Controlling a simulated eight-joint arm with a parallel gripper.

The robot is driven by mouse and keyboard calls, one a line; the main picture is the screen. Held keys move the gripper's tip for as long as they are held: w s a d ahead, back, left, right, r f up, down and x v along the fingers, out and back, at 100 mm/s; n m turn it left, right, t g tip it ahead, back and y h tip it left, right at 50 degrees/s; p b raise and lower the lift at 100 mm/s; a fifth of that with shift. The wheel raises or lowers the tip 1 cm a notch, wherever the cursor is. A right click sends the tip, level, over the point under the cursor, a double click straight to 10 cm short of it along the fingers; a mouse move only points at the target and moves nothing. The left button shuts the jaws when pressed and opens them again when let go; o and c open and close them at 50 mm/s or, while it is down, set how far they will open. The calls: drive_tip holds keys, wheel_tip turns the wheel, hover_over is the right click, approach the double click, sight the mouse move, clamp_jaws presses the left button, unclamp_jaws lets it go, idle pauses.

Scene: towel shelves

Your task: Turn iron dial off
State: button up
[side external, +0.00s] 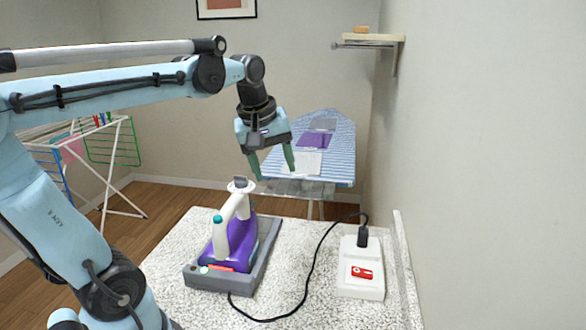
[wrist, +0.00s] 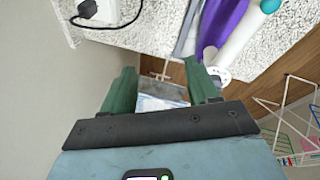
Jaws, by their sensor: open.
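The iron (side external: 232,240) has a purple body and a white handle with a teal end. It rests in a grey tray (side external: 262,262) on the speckled counter. A pale round part (side external: 241,184), possibly the dial, is at the iron's top end; a white disc (wrist: 219,74) shows at the iron's near end in the wrist view. Dial markings are too small to read. My gripper (side external: 275,173) is open and empty, its green fingers pointing down, above and slightly right of the iron's top end in the side view. In the wrist view, my gripper (wrist: 160,66) has nothing between its fingers.
A white box (side external: 361,284) with a red switch stands right of the iron, its plug in it. A black cord (side external: 306,285) curves across the counter. Behind are an ironing board (side external: 338,140) and a drying rack (side external: 125,165). A wall closes the right side.

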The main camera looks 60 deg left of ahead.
sight(240, 176)
drive_tip(key=s+a+r+n+g+h, duration=0.1)
drive_tip(key=a+r+n+g, duration=0.15)
drive_tip(key=a+n, duration=0.4)
drive_tip(key=s+a+r+n+g, duration=0.1)
drive_tip(key=a+r+n, duration=0.3)
drive_tip(key=a+n, duration=0.25)
drive_tip(key=shift+n, duration=0.3)
drive_tip(key=f, duration=1.2)
drive_tip(key=shift+d+f, duration=0.2)
drive_tip(key=shift+d, duration=0.2)
drive_tip(key=shift+c, duration=0.2)
drive_tip(key=c, duration=1)
